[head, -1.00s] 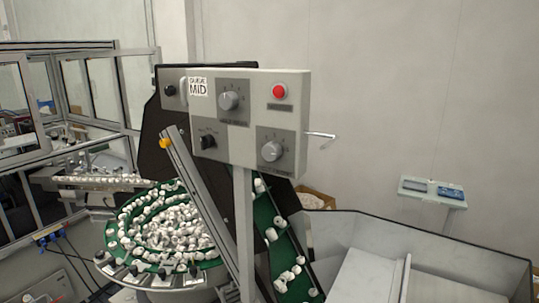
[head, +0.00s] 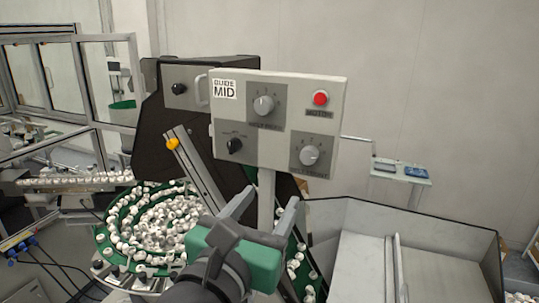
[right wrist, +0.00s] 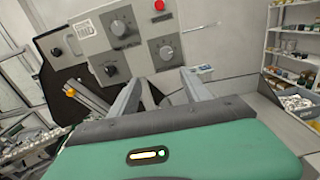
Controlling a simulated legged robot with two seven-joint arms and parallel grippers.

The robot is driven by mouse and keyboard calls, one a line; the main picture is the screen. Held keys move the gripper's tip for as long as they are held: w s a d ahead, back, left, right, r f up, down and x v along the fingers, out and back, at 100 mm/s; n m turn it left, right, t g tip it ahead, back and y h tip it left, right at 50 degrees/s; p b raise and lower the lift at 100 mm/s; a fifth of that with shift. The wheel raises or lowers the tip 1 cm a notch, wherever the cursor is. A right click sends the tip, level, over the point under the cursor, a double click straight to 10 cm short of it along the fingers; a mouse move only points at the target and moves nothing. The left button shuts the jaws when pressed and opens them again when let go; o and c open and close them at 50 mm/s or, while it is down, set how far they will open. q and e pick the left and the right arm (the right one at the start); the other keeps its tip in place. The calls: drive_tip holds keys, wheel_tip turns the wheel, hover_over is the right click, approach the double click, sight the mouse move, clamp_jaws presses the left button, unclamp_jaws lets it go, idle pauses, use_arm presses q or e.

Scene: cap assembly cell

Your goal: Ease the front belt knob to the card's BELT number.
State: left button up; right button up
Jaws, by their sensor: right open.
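The grey control panel (head: 285,88) stands on a post and carries two large grey-faced knobs, an upper one (head: 264,106) and a lower right one (head: 309,155), plus a small black knob (head: 235,146). Their labels and scale numbers are too small to read surely, so I cannot tell which is the belt knob. The card (head: 224,89) on the panel reads "GUIDE MID"; no belt number is legible. My right gripper (head: 266,204) is open and empty, below and in front of the panel, apart from the knobs. In the right wrist view its fingers point toward the panel. My left gripper is not in view.
A red button (head: 320,98) sits at the panel's upper right. A green bowl feeder (head: 107,237) full of white caps and a slanted rail (head: 200,170) stand below left. A grey bin (head: 420,220) lies to the right.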

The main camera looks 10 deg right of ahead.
drive_tip(key=p, duration=0.2)
approach(311, 155)
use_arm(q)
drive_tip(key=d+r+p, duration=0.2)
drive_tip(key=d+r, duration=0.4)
use_arm(e)
drive_tip(key=p+x, duration=0.1)
drive_tip(key=x, duration=0.2)
drive_tip(key=p+x, duration=0.1)
drive_tip(key=x, duration=0.1)
drive_tip(key=shift+w+f, duration=0.25)
drive_tip(key=shift+w, duration=0.2)
drive_tip(key=w+a+p, duration=0.1)
drive_tip(key=w+a, duration=0.1)
drive_tip(key=shift+w, duration=0.3)
drive_tip(key=d, duration=0.1)
drive_tip(key=s+d, duration=0.1)
drive_tip(key=d, duration=0.1)
drive_tip(key=shift+s+d+r, duration=0.2)
drive_tip(key=shift+d, duration=0.05)
clamp_jaws()
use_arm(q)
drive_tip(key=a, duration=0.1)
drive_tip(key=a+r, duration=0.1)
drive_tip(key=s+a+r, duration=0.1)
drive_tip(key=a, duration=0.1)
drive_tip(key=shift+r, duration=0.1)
use_arm(e)
drive_tip(key=shift+a+r, duration=0.1)
